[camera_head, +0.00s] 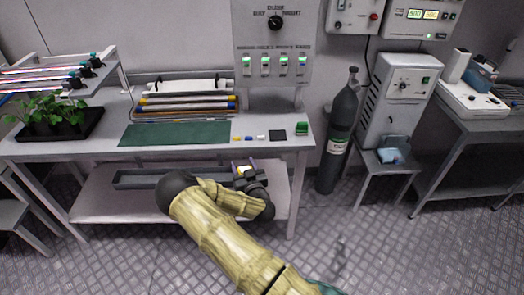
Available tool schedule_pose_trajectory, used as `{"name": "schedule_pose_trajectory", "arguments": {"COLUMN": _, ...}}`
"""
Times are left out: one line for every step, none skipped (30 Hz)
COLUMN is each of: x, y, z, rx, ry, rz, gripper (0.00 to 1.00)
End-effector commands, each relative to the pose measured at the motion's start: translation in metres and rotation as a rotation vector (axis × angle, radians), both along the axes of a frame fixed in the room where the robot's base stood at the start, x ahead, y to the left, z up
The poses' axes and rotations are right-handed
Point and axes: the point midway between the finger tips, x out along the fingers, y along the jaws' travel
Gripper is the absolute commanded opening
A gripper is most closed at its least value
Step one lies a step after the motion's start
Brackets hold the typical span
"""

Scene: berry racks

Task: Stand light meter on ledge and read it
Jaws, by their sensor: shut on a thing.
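My gripper (246,172) is at the front of the middle bench, below the bench top's front edge and above the lower shelf. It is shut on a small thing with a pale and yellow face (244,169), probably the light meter. My fingers and wrist hide most of it, and no reading can be made out. I cannot tell for certain which surface is the ledge. A long grey narrow tray (135,181) lies on the lower shelf (115,205), left of and behind my gripper.
The bench top (222,113) holds a green mat (175,134), a rack of tubes (188,103) and several small items near its right end. A control panel (272,40) stands behind. A dark gas cylinder (342,135) stands right of the bench. Seedlings (50,112) stand left.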

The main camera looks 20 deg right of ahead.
Motion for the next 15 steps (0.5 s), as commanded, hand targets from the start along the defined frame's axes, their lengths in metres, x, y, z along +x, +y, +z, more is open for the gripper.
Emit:
{"name": "schedule_pose_trajectory", "arguments": {"x": 0.004, "y": 0.016, "z": 0.007, "rx": 0.0, "ry": -0.003, "rz": 0.039, "gripper": 0.26}}
{"name": "schedule_pose_trajectory", "arguments": {"x": 0.007, "y": 0.024, "z": 0.011, "rx": 0.0, "ry": -0.004, "rz": 0.06, "gripper": 0.26}}
{"name": "schedule_pose_trajectory", "arguments": {"x": 0.012, "y": 0.035, "z": 0.016, "rx": 0.001, "ry": -0.006, "rz": 0.089, "gripper": 0.26}}
{"name": "schedule_pose_trajectory", "arguments": {"x": 0.016, "y": 0.042, "z": 0.022, "rx": 0.001, "ry": -0.006, "rz": 0.109, "gripper": 0.26}}
{"name": "schedule_pose_trajectory", "arguments": {"x": 0.021, "y": 0.048, "z": 0.028, "rx": 0.001, "ry": -0.007, "rz": 0.129, "gripper": 0.26}}
{"name": "schedule_pose_trajectory", "arguments": {"x": 0.027, "y": 0.056, "z": 0.037, "rx": 0.002, "ry": -0.008, "rz": 0.155, "gripper": 0.26}}
{"name": "schedule_pose_trajectory", "arguments": {"x": 0.031, "y": 0.062, "z": 0.044, "rx": 0.002, "ry": -0.007, "rz": 0.174, "gripper": 0.26}}
{"name": "schedule_pose_trajectory", "arguments": {"x": 0.036, "y": 0.068, "z": 0.051, "rx": 0.002, "ry": -0.008, "rz": 0.194, "gripper": 0.26}}
{"name": "schedule_pose_trajectory", "arguments": {"x": 0.042, "y": 0.075, "z": 0.063, "rx": 0.002, "ry": -0.01, "rz": 0.22, "gripper": 0.26}}
{"name": "schedule_pose_trajectory", "arguments": {"x": 0.048, "y": 0.081, "z": 0.073, "rx": 0.003, "ry": -0.011, "rz": 0.242, "gripper": 0.26}}
{"name": "schedule_pose_trajectory", "arguments": {"x": 0.053, "y": 0.086, "z": 0.083, "rx": 0.003, "ry": -0.01, "rz": 0.262, "gripper": 0.26}}
{"name": "schedule_pose_trajectory", "arguments": {"x": 0.06, "y": 0.094, "z": 0.098, "rx": 0.003, "ry": -0.011, "rz": 0.291, "gripper": 0.26}}
{"name": "schedule_pose_trajectory", "arguments": {"x": 0.065, "y": 0.099, "z": 0.111, "rx": 0.003, "ry": -0.011, "rz": 0.313, "gripper": 0.26}}
{"name": "schedule_pose_trajectory", "arguments": {"x": 0.071, "y": 0.104, "z": 0.125, "rx": 0.003, "ry": -0.012, "rz": 0.337, "gripper": 0.26}}
{"name": "schedule_pose_trajectory", "arguments": {"x": 0.078, "y": 0.11, "z": 0.143, "rx": 0.004, "ry": -0.012, "rz": 0.366, "gripper": 0.26}}
